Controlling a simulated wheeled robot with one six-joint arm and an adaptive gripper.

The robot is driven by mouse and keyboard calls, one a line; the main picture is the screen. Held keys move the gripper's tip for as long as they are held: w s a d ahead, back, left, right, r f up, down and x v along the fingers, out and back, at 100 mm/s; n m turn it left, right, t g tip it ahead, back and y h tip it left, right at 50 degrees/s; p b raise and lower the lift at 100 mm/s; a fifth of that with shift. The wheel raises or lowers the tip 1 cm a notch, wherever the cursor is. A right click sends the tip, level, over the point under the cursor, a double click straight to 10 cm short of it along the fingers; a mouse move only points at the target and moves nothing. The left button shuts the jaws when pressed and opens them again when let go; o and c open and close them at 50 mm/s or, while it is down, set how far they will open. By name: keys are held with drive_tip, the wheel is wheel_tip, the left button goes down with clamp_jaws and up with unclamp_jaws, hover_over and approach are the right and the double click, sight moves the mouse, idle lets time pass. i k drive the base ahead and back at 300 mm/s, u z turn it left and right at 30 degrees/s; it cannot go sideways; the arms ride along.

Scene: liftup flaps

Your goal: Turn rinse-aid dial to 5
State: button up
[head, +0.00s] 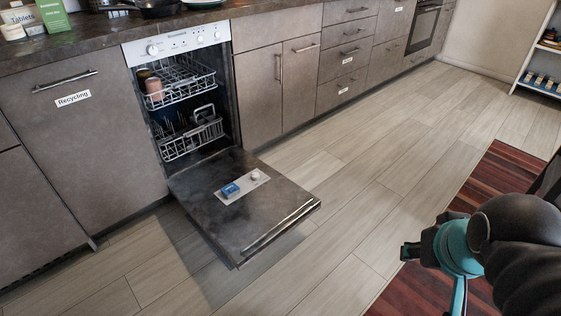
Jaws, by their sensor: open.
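The dishwasher (176,43) stands open in the cabinet row, its door (205,211) lowered flat. On the door's inner side is a light panel (252,176) with a small round pale knob (255,175), which looks like the rinse-aid dial. Its numbers and pointer are too small to read. A blue item (230,190) sits at the panel's near end. My gripper (406,251) is at the lower right, above the floor and rug, well apart from the door. It is empty; the arm partly hides it.
The upper rack (180,85) holds cups, and the lower rack (190,140) also holds items. Light plank floor (350,200) is clear between the door and my arm. A red striped rug (490,190) and a white shelf (528,50) are at right.

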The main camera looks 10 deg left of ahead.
sight(255, 175)
drive_tip(key=u, duration=0.05)
drive_tip(key=i, duration=0.75)
drive_tip(key=u, duration=0.8)
drive_tip(key=i, duration=0.55)
drive_tip(key=u, duration=0.4)
